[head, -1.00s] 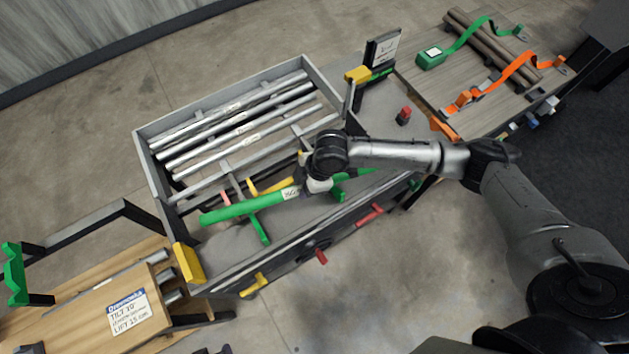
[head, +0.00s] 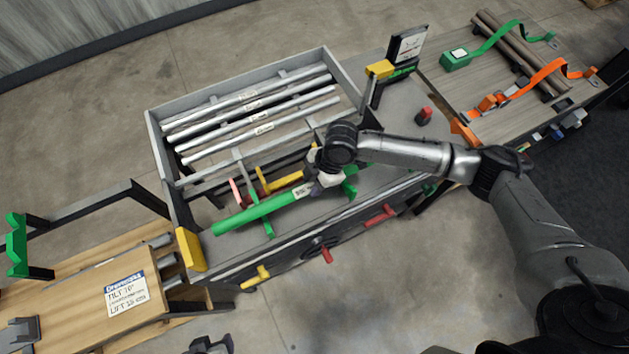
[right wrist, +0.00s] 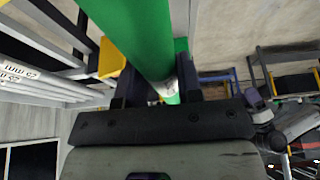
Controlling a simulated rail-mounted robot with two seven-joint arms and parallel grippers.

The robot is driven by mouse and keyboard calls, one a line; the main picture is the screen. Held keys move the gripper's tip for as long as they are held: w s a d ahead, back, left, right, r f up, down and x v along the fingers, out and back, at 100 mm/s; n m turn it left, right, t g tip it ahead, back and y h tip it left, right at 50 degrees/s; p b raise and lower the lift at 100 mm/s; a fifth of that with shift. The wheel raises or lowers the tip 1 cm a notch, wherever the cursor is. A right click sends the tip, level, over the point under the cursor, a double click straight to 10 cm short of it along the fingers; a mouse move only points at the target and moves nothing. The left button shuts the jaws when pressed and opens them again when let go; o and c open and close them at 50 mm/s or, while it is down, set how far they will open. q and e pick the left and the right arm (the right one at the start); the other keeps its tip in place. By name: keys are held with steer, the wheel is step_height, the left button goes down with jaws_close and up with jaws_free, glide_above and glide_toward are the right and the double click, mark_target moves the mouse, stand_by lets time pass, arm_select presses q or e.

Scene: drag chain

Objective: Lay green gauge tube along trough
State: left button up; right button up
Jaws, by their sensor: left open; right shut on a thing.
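The green gauge tube (head: 262,208) lies slanted over the grey front shelf of the workbench, lined up roughly with the bench's long side. It also shows large in the right wrist view (right wrist: 140,35). My right gripper (head: 322,180) is shut on the tube near its right part, by a white label; its fingers sit either side of the tube in the right wrist view (right wrist: 160,95). Green brackets (head: 266,222) cross below the tube; I cannot tell whether it touches them. My left gripper (head: 210,345) is open and empty at the bottom edge, away from the tube, partly cut off.
A grey-walled tray (head: 152,130) holds several silver tubes behind the green tube. Yellow (head: 280,182) and pink brackets stand close by. A yellow block (head: 190,249) marks the left bench end. A wooden table (head: 85,290) with a sign is at lower left; strapped pipes lie upper right.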

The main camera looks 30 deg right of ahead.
steer(key=shift+f+b, duration=2.3)
steer(key=shift+f, duration=1.45)
steer(key=o, duration=1.1)
steer(key=shift+o, duration=0.2)
